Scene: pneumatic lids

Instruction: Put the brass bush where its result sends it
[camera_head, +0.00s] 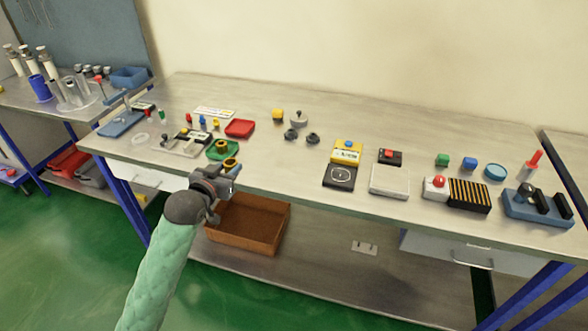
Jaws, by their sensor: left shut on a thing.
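My left gripper (229,184) is in front of the bench's front edge, left of the middle. It is shut on a brass bush (231,163), which shows at its fingertips. Behind the bush, a green tray (210,153) lies near the front edge, with another brass-coloured piece (222,145) at it; the held bush overlaps the tray in the picture, and I cannot tell whether they touch. A red tray (240,128) lies farther back and looks empty. My right gripper is not in view.
A yellow and black device (345,153), a pale plate (389,181) and a striped block (468,195) stand to the right. Dark round parts (291,134) lie behind. A brown bin (262,236) is on the lower shelf.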

